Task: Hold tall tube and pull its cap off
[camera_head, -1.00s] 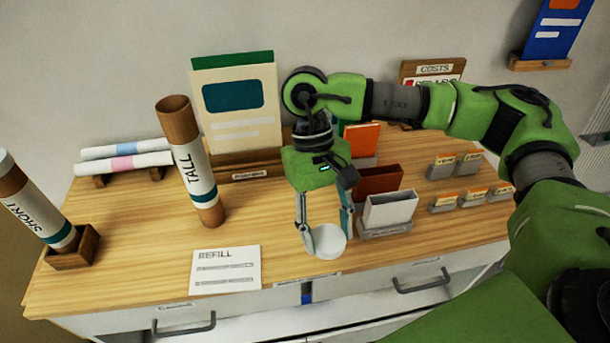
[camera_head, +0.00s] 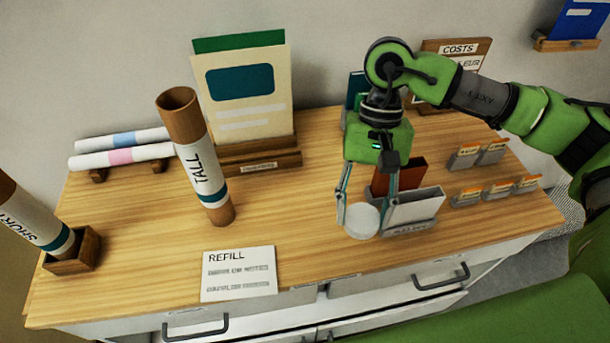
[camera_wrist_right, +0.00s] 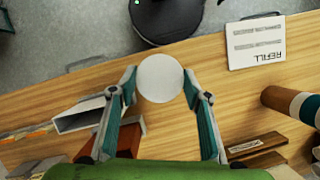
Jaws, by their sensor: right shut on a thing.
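The tall tube (camera_head: 200,165), brown with a white label reading TALL and a teal band, stands on the table, leaning in the picture. Its top end is open and uncapped. Its brown end and part of the label also show in the right wrist view (camera_wrist_right: 288,102). My right gripper (camera_head: 364,210) is shut on a round white cap (camera_head: 363,221), well to the right of the tube and near the grey holder. In the right wrist view the cap (camera_wrist_right: 160,78) sits between both fingertips. My left gripper is not in view.
A short tube (camera_head: 32,218) stands in a wooden holder (camera_head: 72,262) at left. A REFILL card (camera_head: 238,273) lies at the front edge. A grey holder (camera_head: 415,207) stands beside my right gripper. Rolled papers (camera_head: 125,155) and a book (camera_head: 243,95) are behind. The table between tube and gripper is clear.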

